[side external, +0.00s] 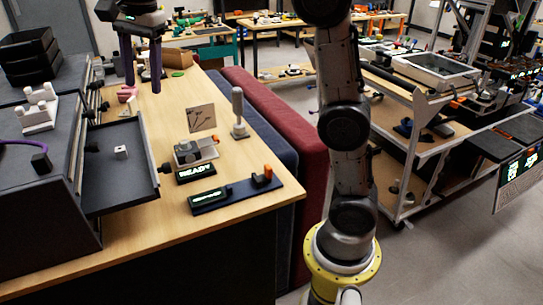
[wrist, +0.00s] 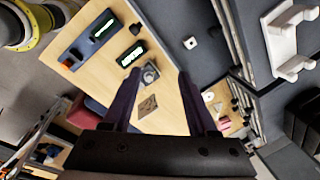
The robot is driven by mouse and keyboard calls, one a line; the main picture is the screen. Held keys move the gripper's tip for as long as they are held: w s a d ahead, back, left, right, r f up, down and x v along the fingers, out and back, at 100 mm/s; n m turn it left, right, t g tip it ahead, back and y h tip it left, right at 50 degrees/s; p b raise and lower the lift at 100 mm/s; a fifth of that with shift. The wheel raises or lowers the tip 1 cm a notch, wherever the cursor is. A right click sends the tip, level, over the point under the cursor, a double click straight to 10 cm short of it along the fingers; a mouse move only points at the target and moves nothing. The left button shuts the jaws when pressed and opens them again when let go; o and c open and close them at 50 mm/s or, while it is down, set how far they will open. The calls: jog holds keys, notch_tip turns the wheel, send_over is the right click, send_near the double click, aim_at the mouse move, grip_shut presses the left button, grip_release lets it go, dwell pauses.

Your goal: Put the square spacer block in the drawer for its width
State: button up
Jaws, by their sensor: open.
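The drawer is pulled out from the grey cabinet (side external: 45,205) on the left. The block also shows in the wrist view (wrist: 190,43), beyond my fingertips. My gripper (side external: 142,86) is open and empty, raised above the far part of the bench, behind the drawer. Its two fingers also show in the wrist view (wrist: 158,76), with nothing between them. Other drawer fronts with black handles are partly hidden from the side.
A small device with a lit READY display (side external: 196,172) and a dark blue base with orange parts (side external: 236,192) stand right of the drawer. A grey post (side external: 238,112) stands behind them. A white pegged stand (side external: 40,112) and black trays (side external: 28,55) sit on the cabinet.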

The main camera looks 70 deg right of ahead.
jog(key=s+f+n+t, duration=0.1)
jog(key=s+f+n, duration=0.3)
jog(key=s, duration=0.4)
jog(key=s+d+f+n+t, duration=0.1)
jog(key=s+f+n, duration=0.4)
jog(key=s+n, duration=0.2)
jog(key=s+f+n+t, duration=0.1)
jog(key=s+f+n, duration=0.4)
jog(key=s, duration=0.5)
jog(key=shift+d+f+n+t, duration=0.25)
jog(key=shift+d+n+t, duration=0.05)
jog(key=shift+n, duration=0.3)
jog(key=shift+o, duration=0.3)
jog(key=shift+s, duration=0.1)
